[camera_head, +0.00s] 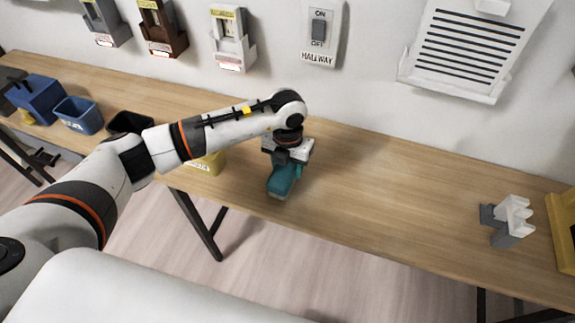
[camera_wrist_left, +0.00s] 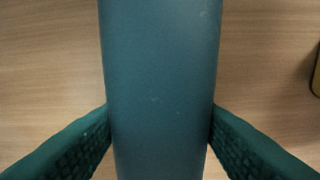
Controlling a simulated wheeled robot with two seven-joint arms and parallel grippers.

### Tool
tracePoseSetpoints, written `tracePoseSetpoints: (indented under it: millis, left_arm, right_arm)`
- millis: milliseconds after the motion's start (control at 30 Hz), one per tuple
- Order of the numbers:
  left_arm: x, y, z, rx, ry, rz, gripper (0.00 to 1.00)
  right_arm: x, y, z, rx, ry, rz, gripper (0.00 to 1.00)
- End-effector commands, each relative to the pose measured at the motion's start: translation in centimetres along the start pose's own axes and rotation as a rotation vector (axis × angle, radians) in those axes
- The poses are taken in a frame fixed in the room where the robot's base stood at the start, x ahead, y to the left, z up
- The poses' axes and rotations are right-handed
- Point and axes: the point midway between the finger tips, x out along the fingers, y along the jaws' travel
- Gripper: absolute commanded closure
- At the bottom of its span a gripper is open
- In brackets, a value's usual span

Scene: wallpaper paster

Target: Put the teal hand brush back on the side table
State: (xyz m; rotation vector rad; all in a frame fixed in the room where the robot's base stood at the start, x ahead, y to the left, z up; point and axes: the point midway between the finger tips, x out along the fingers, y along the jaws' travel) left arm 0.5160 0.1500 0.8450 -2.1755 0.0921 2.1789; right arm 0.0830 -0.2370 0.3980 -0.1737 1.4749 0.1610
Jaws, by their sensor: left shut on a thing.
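The teal hand brush (camera_head: 281,183) is at the middle of the wooden side table (camera_head: 375,196), near its front edge. My left gripper (camera_head: 287,160) is over the table and shut on the brush. In the left wrist view the brush's smooth teal body (camera_wrist_left: 160,80) runs up the middle of the picture, with the two dark teal finger pads (camera_wrist_left: 160,135) against its sides. Wood grain shows behind it. I cannot tell whether the brush touches the table top. My right gripper is not in view.
A yellow container (camera_head: 210,163) stands just left of the brush, partly behind my left arm. Blue bins (camera_head: 78,114) and a black bin (camera_head: 128,122) stand farther left. A grey and white part (camera_head: 509,222) and a yellow frame (camera_head: 563,228) are at the right. The table between is clear.

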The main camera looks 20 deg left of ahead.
Motion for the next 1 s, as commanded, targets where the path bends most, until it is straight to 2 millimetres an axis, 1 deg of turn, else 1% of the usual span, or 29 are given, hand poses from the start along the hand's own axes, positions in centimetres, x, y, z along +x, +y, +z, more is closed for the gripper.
tracePoseSetpoints:
  millis: [100, 333, 533, 567, 600, 700, 1000]
  left_arm:
    - [0.7, 0.1, -0.1, 0.001, 0.001, 0.002, 0.73]
    - [0.8, 0.1, -0.1, 0.002, 0.002, 0.001, 0.73]
    - [1.5, 0.0, -0.1, 0.001, 0.002, 0.001, 0.73]
    - [1.5, 0.0, 0.0, 0.001, 0.002, 0.001, 0.48]
    - [1.4, 0.0, 0.0, 0.001, 0.002, 0.001, 0.41]
    - [1.4, 0.0, 0.0, 0.001, 0.001, 0.001, 0.28]
    - [1.2, 0.0, 0.0, 0.001, 0.001, 0.001, 0.28]
  right_arm:
    - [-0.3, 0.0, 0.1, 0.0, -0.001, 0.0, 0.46]
    - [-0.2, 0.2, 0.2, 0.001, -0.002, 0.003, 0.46]
    - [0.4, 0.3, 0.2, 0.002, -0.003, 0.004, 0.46]
    - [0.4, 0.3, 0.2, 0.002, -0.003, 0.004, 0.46]
    - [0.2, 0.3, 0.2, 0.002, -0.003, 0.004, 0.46]
    - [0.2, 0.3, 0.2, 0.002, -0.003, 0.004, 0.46]
    - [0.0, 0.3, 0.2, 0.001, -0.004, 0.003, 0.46]
